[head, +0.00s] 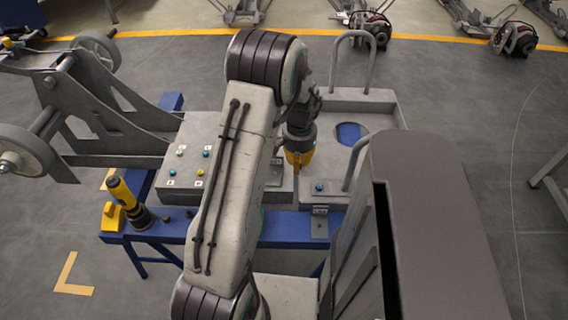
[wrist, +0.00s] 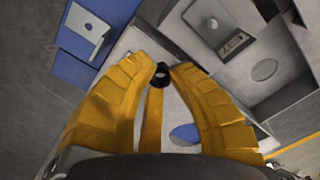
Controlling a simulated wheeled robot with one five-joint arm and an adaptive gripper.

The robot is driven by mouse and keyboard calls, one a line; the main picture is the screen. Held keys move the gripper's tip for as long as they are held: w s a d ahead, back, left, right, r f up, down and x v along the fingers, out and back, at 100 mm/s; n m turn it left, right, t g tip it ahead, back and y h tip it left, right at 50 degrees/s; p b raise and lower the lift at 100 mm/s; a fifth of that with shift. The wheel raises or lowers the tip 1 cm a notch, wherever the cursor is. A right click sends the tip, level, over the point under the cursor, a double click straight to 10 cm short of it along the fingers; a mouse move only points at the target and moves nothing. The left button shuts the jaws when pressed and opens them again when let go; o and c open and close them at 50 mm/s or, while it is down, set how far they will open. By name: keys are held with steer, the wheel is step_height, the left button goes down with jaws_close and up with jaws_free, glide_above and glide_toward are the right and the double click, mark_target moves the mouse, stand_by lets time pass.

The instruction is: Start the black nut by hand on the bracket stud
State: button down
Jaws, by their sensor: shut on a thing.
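My gripper (head: 298,160) is partly hidden behind my arm in the head view, with its yellow fingers pointing down over the grey work tray. In the wrist view, the fingertips (wrist: 162,72) close on the small black nut (wrist: 161,76), which is held between them. The nut is not visible in the head view. A small metal bracket (head: 320,222) sits at the front edge of the blue bench, right of the gripper, with a blue-topped fitting (head: 319,187) just behind it. In the wrist view, a bracket plate (wrist: 89,27) lies on blue.
A grey panel box (head: 196,140) with several coloured fittings stands left of the gripper. A yellow and black tool (head: 122,193) leans at the left end of the blue bench (head: 172,229). A tall metal handle (head: 356,160) rises at the right.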

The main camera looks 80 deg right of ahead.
steer(key=w+f+n, duration=0.1)
steer(key=w, duration=0.1)
steer(key=w+f+n+b, duration=0.1)
steer(key=w, duration=0.1)
steer(key=w+d+f+n+b, duration=0.1)
steer(key=w+f, duration=0.1)
steer(key=shift+w, duration=0.4)
steer(key=shift+w+d+n, duration=0.15)
steer(key=shift+d+n, duration=0.15)
steer(key=shift+n, duration=0.5)
steer(key=n, duration=0.2)
steer(key=d+n, duration=0.1)
steer(key=n, duration=0.4)
steer(key=shift+d+r, duration=0.15)
steer(key=shift+d, duration=0.2)
steer(key=n, duration=0.2)
steer(key=shift+d+r+n, duration=0.1)
steer(key=shift+d+n, duration=0.05)
steer(key=shift+n, duration=0.25)
steer(key=n, duration=0.4)
steer(key=shift+n, duration=0.8)
steer(key=shift+f+b, duration=1.35)
steer(key=shift+f, duration=0.3)
steer(key=shift+r+n+p, duration=0.25)
steer(key=shift+n+p, duration=0.1)
steer(key=shift+n, duration=0.35)
steer(key=n, duration=0.5)
steer(key=shift+n, duration=0.3)
